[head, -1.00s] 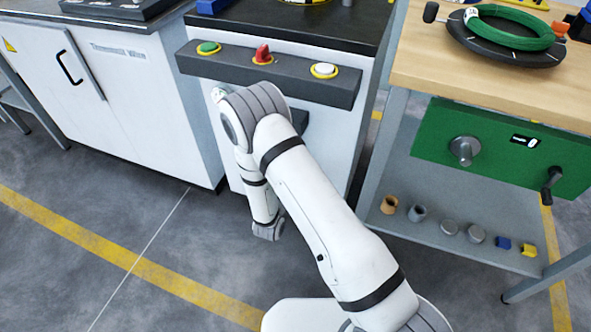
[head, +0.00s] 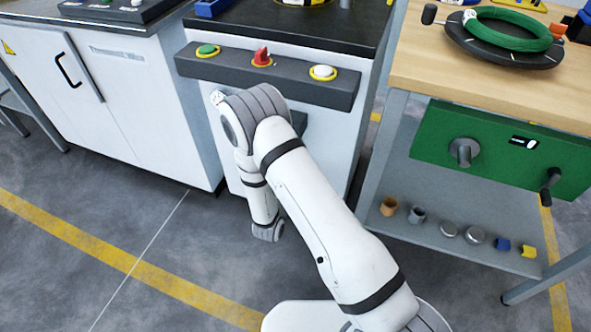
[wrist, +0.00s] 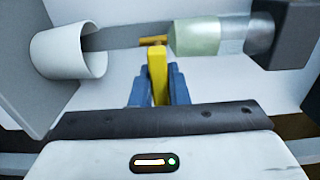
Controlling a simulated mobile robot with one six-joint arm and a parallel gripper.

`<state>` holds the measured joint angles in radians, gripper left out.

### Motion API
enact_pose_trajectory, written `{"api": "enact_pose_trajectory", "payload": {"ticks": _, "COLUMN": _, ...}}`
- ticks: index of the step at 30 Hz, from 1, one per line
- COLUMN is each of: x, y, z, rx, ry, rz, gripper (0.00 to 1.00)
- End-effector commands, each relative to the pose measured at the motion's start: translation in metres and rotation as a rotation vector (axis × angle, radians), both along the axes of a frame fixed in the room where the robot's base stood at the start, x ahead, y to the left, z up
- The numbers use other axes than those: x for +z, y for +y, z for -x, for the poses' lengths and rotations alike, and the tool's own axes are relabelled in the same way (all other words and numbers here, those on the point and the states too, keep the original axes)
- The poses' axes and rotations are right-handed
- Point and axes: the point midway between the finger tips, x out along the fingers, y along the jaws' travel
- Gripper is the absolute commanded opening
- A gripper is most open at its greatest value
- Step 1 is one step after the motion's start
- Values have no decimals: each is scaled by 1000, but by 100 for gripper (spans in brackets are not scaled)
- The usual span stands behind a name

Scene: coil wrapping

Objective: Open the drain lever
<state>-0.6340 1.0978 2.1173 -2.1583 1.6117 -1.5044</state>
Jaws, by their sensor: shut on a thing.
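The drain lever (wrist: 157,72) is yellow and stands upright in the middle of the wrist view, with a short cross-piece at its top. My gripper (wrist: 160,85) has its blue fingers on both sides of the lever and is shut on it. A grey pipe (wrist: 115,38) runs behind the lever's top. To its right is a pale green, see-through cylinder (wrist: 195,37). In the head view my arm hides the lever and the gripper.
A white cup-shaped part (wrist: 70,52) is left of the lever, and a dark grey block (wrist: 288,35) is at the right. In the head view a button panel (head: 292,80) is above the arm. A wooden workbench (head: 440,88) with a green panel (head: 490,155) stands at the right.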

Motion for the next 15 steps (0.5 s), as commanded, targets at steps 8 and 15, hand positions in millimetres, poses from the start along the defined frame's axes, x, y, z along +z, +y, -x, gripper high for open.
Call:
{"api": "enact_pose_trajectory", "payload": {"ticks": 8, "x": -3, "y": 1, "z": 0, "rx": 6, "ry": -29, "rz": -83, "gripper": 0}}
{"api": "enact_pose_trajectory", "payload": {"ticks": 15, "x": -9, "y": 2, "z": 0, "rx": 5, "ry": -93, "rz": -258, "gripper": 0}}
